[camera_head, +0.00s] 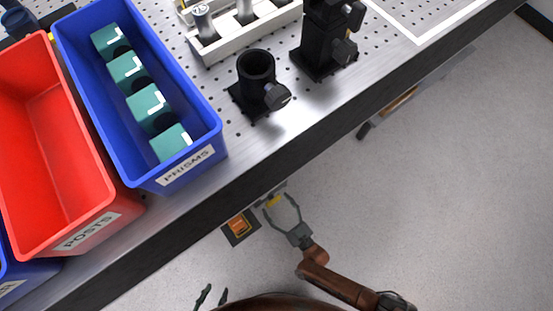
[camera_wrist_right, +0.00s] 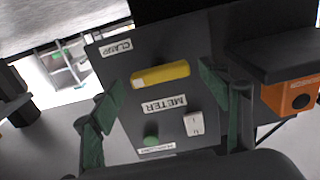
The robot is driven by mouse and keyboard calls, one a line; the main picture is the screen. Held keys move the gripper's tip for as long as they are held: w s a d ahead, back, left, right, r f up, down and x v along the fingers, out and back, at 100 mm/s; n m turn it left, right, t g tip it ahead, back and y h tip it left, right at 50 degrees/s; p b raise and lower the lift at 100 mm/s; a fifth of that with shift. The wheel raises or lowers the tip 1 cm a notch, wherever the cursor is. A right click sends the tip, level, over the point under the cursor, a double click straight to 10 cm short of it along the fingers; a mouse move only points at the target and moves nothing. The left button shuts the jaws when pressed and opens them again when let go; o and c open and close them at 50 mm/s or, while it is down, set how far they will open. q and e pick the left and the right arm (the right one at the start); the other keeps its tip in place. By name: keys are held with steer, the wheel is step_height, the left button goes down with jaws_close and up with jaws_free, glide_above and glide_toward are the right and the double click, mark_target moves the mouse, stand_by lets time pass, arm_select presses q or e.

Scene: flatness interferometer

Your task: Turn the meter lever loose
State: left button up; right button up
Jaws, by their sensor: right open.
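A dark panel (camera_wrist_right: 200,75) with labels fills the middle of the right wrist view. It carries a yellow bar-shaped lever (camera_wrist_right: 160,75), between the METER label and the CLAMP label. A small white switch (camera_wrist_right: 194,123) and a green knob (camera_wrist_right: 151,135) sit on the same panel. In the head view the yellow lever (camera_head: 273,201) shows below the bench edge. My right gripper (camera_head: 282,212) is open and empty in front of the panel; its fingers (camera_wrist_right: 158,105) appear on both sides of the lever, apart from it. My left gripper (camera_head: 212,296) shows only two separated fingertips at the bottom edge.
An orange-faced box (camera_head: 239,226) hangs beside the panel; it also shows in the wrist view (camera_wrist_right: 295,98). Above is the perforated bench (camera_head: 228,95) with a blue prism bin (camera_head: 140,176), a red posts bin (camera_head: 50,180) and black post holders (camera_head: 257,75). The floor at right is clear.

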steer(key=shift+w+a, duration=0.2)
steer(key=shift+w, duration=0.05)
steer(key=shift+c, duration=0.7)
steer(key=c, duration=1)
